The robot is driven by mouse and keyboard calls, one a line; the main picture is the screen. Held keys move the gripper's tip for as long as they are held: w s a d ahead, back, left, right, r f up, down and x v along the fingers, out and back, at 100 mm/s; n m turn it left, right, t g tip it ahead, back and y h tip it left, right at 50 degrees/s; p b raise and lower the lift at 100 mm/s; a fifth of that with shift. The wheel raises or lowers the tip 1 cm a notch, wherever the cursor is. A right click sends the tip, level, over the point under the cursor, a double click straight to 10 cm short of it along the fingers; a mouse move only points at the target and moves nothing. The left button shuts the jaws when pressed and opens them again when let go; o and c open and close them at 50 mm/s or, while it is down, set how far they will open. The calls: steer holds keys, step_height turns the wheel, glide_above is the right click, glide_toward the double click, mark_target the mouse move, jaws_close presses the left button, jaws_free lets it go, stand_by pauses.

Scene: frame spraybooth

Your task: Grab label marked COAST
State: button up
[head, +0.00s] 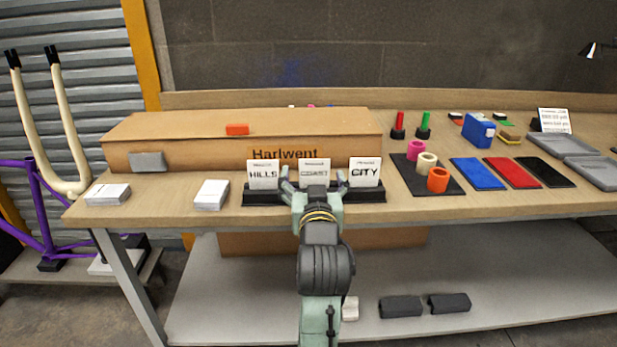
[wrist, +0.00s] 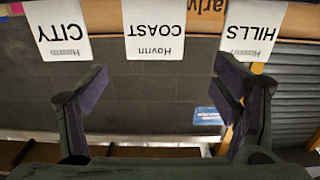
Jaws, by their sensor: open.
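Three white labels stand upright in a row in a dark holder (head: 250,197) at the bench's front edge. The COAST label (head: 314,170) is in the middle, between the HILLS label (head: 263,173) and the CITY label (head: 366,171). My gripper (head: 314,180) is open in front of the COAST label and partly hides its lower part. In the upside-down wrist view the COAST label (wrist: 154,28) shows at the top centre, beyond and between the spread fingers (wrist: 165,92), which look empty. Whether the fingers touch any label cannot be told.
A long cardboard box (head: 200,135) lies behind the labels. Stacks of white cards (head: 211,195) lie to the left. A dark mat (head: 410,183) with coloured rings is on the right, beside blue, red and black pads (head: 510,172). Bare bench top shows between the card stacks.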

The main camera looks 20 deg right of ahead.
mark_target(315, 162)
steer(key=shift+x, duration=0.95)
steer(key=p+x, duration=0.1)
steer(key=x, duration=0.1)
steer(key=p+x, duration=0.1)
steer(key=x, duration=0.1)
steer(key=shift+d+r, duration=0.15)
steer(key=shift+d, duration=0.2)
steer(key=shift+w+d, duration=0.15)
steer(key=shift+w, duration=0.35)
steer(key=shift+c, duration=0.3)
steer(key=c, duration=0.8)
